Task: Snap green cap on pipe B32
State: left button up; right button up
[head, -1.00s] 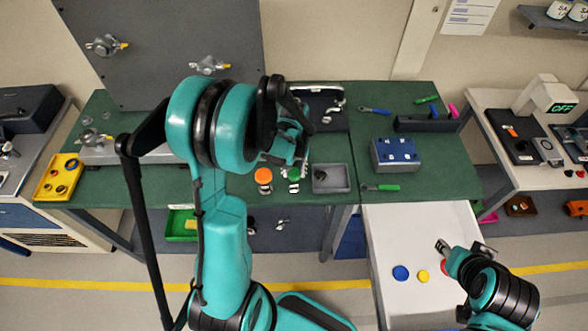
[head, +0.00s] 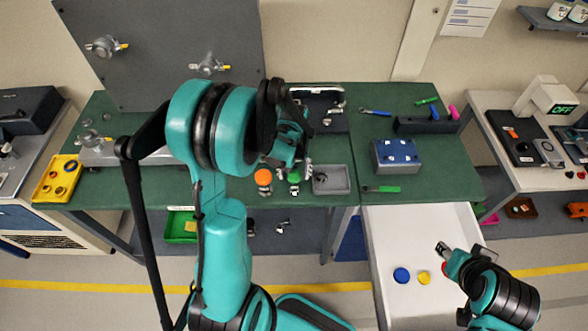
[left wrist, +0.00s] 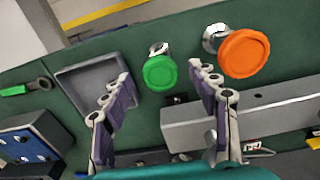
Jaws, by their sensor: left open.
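The green cap (head: 294,177) is near the front edge of the green bench, and a metal piece shows right beside it. In the left wrist view the green cap (left wrist: 160,73) lies in the gap between my fingers, with metal showing at its upper edge. I cannot tell how cap and metal are joined. My left gripper (left wrist: 160,86) is open and empty; in the head view it (head: 299,163) is just behind the cap, partly hidden by my arm. My right gripper (head: 446,251) is over the white drawer; its jaws are unclear. I cannot read a B32 label.
An orange cap (left wrist: 244,53) on a metal piece stands beside the green one. A grey tray (head: 345,187) is on the other side. A metal bar (left wrist: 185,131) lies close to the fingers. The open drawer (head: 394,318) holds blue (head: 401,275) and yellow (head: 424,278) caps.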

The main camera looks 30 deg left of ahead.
pick_arm(q)
notch_tip(320, 180, up, 12)
dwell(0.4)
